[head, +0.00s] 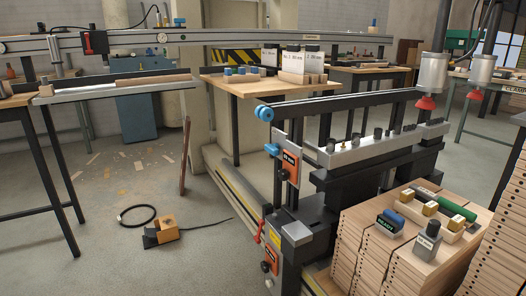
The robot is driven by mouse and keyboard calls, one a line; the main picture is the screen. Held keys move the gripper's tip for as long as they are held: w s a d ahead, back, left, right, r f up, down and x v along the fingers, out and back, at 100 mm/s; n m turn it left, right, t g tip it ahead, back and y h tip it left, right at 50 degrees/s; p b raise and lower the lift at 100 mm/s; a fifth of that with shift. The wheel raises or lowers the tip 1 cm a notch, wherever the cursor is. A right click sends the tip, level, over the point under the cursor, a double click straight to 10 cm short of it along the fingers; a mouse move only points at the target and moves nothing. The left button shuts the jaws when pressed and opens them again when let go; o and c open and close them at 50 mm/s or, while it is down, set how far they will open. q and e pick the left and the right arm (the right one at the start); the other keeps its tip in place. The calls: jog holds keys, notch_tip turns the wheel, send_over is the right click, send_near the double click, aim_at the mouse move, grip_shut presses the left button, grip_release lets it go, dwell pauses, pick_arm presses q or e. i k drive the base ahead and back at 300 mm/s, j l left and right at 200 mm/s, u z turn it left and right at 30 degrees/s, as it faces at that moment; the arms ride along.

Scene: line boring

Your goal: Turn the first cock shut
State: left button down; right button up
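No part is plainly marked as the first cock. A small red lever (259,230) sits low on the left end of the dark boring machine (375,172), above a lower orange-labelled plate (271,259). An upper orange-labelled plate (289,166) with dark knobs is fixed higher on the same end. A row of small dark and brass-coloured fittings (380,136) stands along the machine's grey top rail; they are too small to tell whether any is a cock. Neither of my grippers is in view.
Two grey cylinders with red cups (426,102) hang at upper right.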

aim_at(274, 149)
jog(key=i+j+z, duration=0.15)
jog(key=j, duration=0.25)
jog(key=i+j+z, duration=0.15)
jog(key=j, duration=0.25)
jog(key=i+j+z, duration=0.15)
jog(key=j, duration=0.25)
jog(key=i+j+z, duration=0.15)
jog(key=j, duration=0.3)
jog(key=k, duration=0.05)
